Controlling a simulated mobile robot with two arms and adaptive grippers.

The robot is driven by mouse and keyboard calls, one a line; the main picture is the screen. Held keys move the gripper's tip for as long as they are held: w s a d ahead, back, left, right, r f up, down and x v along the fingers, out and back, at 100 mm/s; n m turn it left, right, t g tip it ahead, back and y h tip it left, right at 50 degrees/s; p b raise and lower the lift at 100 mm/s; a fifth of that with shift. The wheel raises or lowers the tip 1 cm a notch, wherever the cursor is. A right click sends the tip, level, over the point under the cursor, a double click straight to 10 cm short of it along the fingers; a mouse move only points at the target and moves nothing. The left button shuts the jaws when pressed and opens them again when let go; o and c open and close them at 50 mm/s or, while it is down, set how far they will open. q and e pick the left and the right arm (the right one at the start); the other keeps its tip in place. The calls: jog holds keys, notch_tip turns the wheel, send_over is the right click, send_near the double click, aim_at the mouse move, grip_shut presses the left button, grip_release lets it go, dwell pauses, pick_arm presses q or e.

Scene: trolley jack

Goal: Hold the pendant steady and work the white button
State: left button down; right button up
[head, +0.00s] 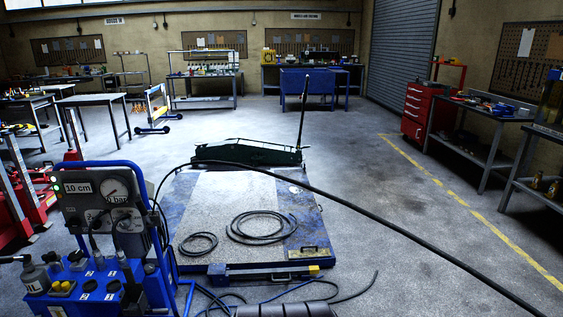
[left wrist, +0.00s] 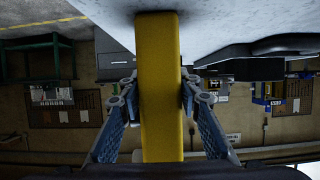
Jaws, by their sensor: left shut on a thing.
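In the left wrist view, a yellow bar-like body (left wrist: 158,45), which looks like the pendant, runs upright through the middle. My left gripper (left wrist: 159,95) is shut on it, with one blue-grey finger against each side. No white button shows in either view; the face that would carry it is hidden or turned away. In the head view neither gripper nor the pendant can be made out. My right gripper is in neither view.
A blue cart (head: 100,275) with a gauge and a "10 cm" display stands at the left. A black hose (head: 390,222) arches to the lower right. Floor at right is clear.

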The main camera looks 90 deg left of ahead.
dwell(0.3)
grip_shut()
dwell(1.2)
